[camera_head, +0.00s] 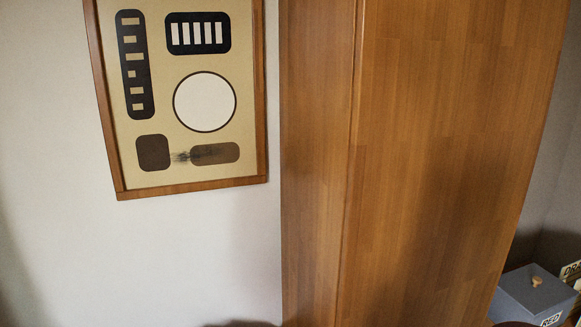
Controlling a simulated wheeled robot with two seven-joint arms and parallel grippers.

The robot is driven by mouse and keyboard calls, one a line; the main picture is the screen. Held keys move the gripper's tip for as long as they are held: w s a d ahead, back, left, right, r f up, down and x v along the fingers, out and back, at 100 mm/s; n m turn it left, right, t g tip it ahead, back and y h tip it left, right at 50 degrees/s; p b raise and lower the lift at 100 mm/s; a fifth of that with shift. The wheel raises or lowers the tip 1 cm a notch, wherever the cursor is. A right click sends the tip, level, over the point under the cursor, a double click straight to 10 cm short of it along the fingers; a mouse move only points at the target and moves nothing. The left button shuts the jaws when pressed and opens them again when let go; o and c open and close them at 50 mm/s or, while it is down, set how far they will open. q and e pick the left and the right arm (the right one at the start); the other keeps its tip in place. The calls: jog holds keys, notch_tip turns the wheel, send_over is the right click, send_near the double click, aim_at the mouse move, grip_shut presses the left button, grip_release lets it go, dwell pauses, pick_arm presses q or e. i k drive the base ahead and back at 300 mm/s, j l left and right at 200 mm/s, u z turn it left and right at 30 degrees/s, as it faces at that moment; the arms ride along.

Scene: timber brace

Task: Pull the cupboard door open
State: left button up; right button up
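A tall wooden cupboard (440,150) with warm brown block grain fills the right half of the head view. A vertical edge near the picture's middle divides a narrow left face (315,150) from a wider right face. No handle and no open gap show on the faces in view. The cupboard's top and bottom lie outside the picture. Neither of my grippers is in view, so their place relative to the cupboard cannot be told.
A framed picture (130,160) with dark shapes and a white circle hangs on the pale wall (200,250) at left. A grey-blue box (530,297) with a small wooden knob (536,281) and a partly cut-off label stands right of the cupboard. Dark shapes at the bottom edge are unclear.

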aim_at(451, 99)
jog(key=l, duration=0.7)
jog(key=i+l, duration=0.1)
jog(key=l, duration=0.6)
